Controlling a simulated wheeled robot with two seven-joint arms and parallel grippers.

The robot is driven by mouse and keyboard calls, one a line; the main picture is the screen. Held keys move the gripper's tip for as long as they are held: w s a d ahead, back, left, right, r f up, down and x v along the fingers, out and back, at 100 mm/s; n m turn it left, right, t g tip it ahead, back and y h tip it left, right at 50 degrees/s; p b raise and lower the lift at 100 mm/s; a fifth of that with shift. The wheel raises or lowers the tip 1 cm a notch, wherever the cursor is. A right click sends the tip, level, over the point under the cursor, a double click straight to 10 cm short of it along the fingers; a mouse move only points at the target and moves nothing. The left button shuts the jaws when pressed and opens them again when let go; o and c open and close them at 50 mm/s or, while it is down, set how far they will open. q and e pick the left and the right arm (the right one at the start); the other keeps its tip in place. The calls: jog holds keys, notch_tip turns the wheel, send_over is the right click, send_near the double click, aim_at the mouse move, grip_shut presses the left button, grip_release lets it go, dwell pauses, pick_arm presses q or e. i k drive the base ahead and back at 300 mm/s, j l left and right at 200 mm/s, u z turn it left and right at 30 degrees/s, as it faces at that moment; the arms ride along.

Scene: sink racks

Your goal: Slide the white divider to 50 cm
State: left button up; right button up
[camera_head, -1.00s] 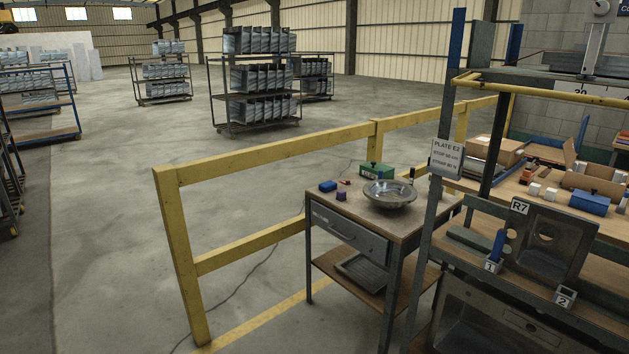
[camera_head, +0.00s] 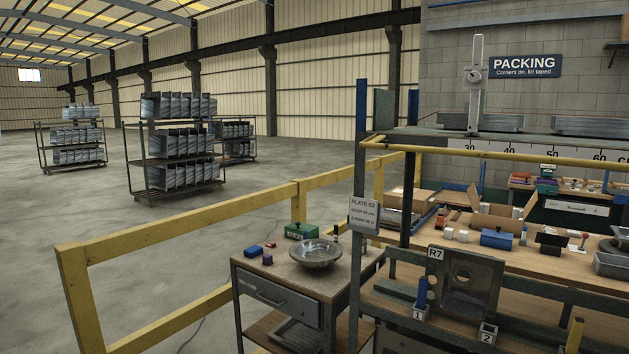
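The white divider (camera_head: 477,85) is a tall, pale upright with a round knob on its face. It stands upright on the top shelf of the rack at the upper right. A pale scale strip (camera_head: 530,152) runs along the shelf's front edge, with 30, 40, 50 and 60 legible. The divider stands above the 30 mark, left of 40 and 50. A yellow rail (camera_head: 490,155) crosses in front of the scale and partly covers it. Neither of my grippers is in view.
A yellow guard rail (camera_head: 190,225) crosses the left foreground. A small cart (camera_head: 280,300) holding a metal bowl (camera_head: 316,253) stands beside the rack post. A plate sign (camera_head: 364,216) hangs there; its text is small.

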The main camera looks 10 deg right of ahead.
aim_at(476, 113)
jog(key=z, duration=1.2)
jog(key=i+l+u, duration=0.25)
jog(key=l+u, duration=0.25)
jog(key=i+j, duration=0.05)
jog(key=j, duration=0.05)
